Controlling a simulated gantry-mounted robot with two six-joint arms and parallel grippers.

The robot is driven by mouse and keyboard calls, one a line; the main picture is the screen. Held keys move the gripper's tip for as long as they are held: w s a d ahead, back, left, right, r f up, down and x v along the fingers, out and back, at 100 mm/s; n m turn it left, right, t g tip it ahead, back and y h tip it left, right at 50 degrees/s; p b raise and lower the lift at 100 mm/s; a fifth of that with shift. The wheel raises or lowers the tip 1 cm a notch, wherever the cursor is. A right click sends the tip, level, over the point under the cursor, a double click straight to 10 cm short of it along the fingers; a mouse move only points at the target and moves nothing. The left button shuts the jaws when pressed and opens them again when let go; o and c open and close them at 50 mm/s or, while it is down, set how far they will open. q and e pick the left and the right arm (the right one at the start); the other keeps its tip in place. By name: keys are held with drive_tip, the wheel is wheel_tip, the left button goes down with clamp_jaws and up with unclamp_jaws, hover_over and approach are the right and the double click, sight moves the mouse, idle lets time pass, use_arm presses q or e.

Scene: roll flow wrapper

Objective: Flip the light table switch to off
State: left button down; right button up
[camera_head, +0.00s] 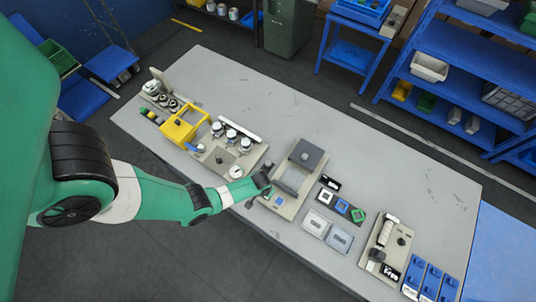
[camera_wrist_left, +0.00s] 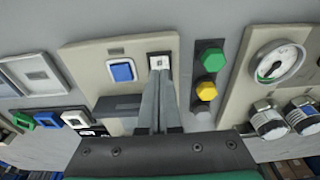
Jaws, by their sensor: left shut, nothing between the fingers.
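A beige unit (camera_head: 290,182) with a grey block on top stands on the grey table. Its front panel (camera_wrist_left: 90,58) in the left wrist view carries a blue rocker (camera_wrist_left: 122,72) and a small white switch plate (camera_wrist_left: 159,62). The blue rocker is also seen in the head view (camera_head: 279,201). No label tells which one is the light table switch. My left gripper (camera_wrist_left: 160,74) is shut and empty, its fingertips at the lower edge of the white plate and partly covering it. I cannot tell whether they touch. In the head view the left gripper (camera_head: 267,188) is at the unit's left front corner. My right gripper is not in view.
Beside the plate are a green button (camera_wrist_left: 214,60) and a yellow button (camera_wrist_left: 206,90), then a gauge (camera_wrist_left: 281,62) with metal knobs. A yellow box frame (camera_head: 184,124) stands farther left. Coloured square pieces (camera_head: 341,206) lie right of the unit. Blue shelves (camera_head: 455,75) stand behind.

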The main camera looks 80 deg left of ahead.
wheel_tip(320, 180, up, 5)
drive_tip(key=p, duration=0.4)
idle(0.4)
